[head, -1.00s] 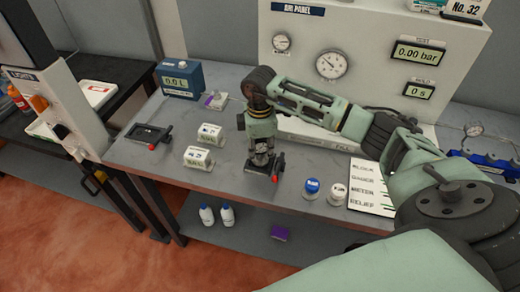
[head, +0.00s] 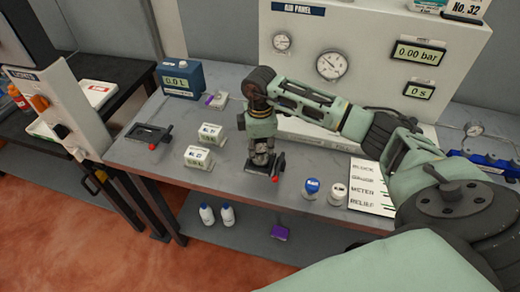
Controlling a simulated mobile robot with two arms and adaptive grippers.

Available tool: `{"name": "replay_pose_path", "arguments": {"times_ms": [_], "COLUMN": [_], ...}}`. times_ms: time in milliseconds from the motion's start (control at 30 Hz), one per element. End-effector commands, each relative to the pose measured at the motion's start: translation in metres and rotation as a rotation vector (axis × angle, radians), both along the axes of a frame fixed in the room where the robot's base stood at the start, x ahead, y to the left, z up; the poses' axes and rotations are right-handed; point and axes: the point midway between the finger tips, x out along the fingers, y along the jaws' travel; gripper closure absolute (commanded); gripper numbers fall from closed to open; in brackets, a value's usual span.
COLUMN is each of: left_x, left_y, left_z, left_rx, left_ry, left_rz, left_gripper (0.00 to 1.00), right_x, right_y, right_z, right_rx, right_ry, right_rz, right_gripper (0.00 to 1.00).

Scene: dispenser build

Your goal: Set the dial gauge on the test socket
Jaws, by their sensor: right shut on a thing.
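A small dial gauge (head: 474,129) with a pale round face stands at the right, by the blue rack. Two more round gauges, a small one (head: 282,42) and a larger one (head: 331,65), are on the front of the air panel. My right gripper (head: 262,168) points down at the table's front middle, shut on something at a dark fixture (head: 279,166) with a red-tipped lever. The held thing is mostly hidden by the fingers, and I cannot tell what it is. I cannot pick out the test socket; my right arm covers part of the panel's lower front. My left gripper is not in view.
A similar dark fixture (head: 148,134) and two white labelled boxes (head: 211,134) (head: 197,157) stand left of my gripper. Blue-topped (head: 311,187) and white-topped (head: 338,193) round pieces and a printed card (head: 371,190) lie right. The blue rack (head: 488,162) is far right.

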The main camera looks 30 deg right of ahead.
Motion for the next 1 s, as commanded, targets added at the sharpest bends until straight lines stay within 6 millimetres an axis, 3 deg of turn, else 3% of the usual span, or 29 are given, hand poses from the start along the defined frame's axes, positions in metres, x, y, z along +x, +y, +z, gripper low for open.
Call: {"name": "replay_pose_path", "arguments": {"times_ms": [467, 500, 600, 1000], "left_x": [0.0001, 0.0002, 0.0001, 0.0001], "left_y": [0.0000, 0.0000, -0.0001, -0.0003], "left_z": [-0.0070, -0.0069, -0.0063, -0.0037], "left_rx": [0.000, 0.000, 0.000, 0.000], "left_ry": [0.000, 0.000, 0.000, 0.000], "left_rz": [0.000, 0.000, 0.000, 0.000], "left_gripper": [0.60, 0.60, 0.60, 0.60], "right_x": [0.0001, 0.0002, 0.0002, 0.0000], "right_y": [0.0002, 0.0001, 0.0001, 0.0000], "right_z": [-0.0103, -0.0104, -0.0098, -0.0069], "right_rx": [0.000, 0.000, 0.000, 0.000], "right_ry": [0.000, 0.000, 0.000, 0.000], "right_rz": [0.000, 0.000, 0.000, 0.000], "right_gripper": [1.00, 0.84, 0.75, 0.74]}}
